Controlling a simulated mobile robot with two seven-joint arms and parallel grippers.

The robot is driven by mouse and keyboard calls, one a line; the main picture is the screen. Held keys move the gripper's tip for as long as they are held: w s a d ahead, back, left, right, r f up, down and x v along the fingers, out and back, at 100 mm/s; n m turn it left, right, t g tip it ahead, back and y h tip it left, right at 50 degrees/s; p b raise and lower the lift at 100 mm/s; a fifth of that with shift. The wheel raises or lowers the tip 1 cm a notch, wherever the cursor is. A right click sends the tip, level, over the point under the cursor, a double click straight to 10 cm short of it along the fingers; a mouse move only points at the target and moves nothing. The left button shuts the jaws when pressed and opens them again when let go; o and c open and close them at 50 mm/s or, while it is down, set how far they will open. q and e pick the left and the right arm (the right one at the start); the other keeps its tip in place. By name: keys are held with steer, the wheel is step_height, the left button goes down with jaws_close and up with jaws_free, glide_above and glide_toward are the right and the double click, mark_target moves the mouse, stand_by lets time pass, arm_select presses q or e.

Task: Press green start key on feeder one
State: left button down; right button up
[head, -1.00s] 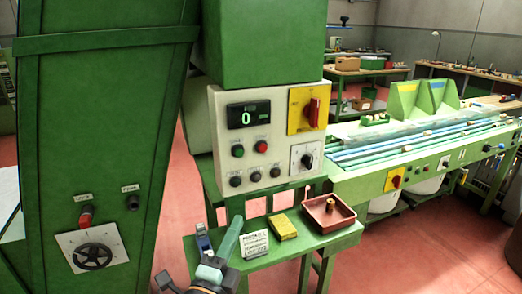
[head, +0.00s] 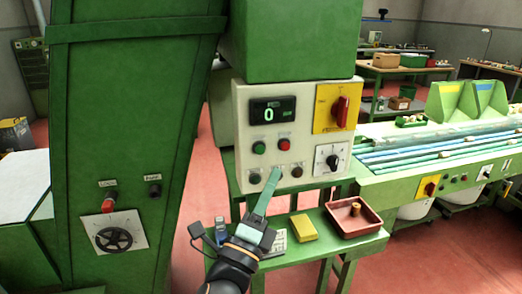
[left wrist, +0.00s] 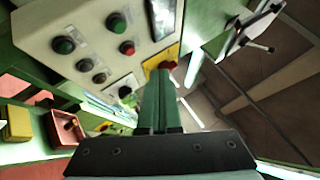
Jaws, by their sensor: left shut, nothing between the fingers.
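The feeder's control panel (head: 240,108) is a pale box with a dark display (head: 268,111) reading 0. The green start key (head: 258,147) sits below the display, left of a red key (head: 284,144). The green key also shows in the left wrist view (left wrist: 64,45), at upper left. My left gripper (head: 272,176) has its green fingers shut and empty, below the green key and in front of the panel's lower row of dark knobs. It is apart from the green key. In the left wrist view its fingers (left wrist: 160,85) point up the picture. My right gripper is not in view.
A yellow plate with a red rotary switch (head: 341,110) is at the panel's upper right. Below stands a green shelf with a yellow box (head: 303,228) and a red tray (head: 374,222) holding a cork. A tall green cabinet (head: 130,130) stands at left.

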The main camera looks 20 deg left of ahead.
arm_select(q)
steer(key=shift+w+a, duration=0.75)
steer(key=shift+w, duration=0.3)
steer(key=shift+w+a, duration=0.7)
steer(key=shift+w, duration=0.4)
steer(key=shift+w+a, duration=0.75)
steer(key=shift+w, duration=0.3)
steer(key=shift+w+a, duration=0.25)
steer(key=shift+w, duration=0.1)
steer(key=shift+w+a, duration=0.25)
steer(key=shift+w, duration=0.1)
steer(key=shift+s+d, duration=0.1)
steer(key=shift+s, duration=0.05)
stand_by(0.5)
steer(key=shift+s+d, duration=0.4)
steer(key=shift+s, duration=0.2)
steer(key=s+d, duration=0.1)
steer(key=s, duration=0.1)
steer(key=s+d, duration=0.1)
steer(key=s, duration=0.1)
steer(key=shift+d, duration=0.4)
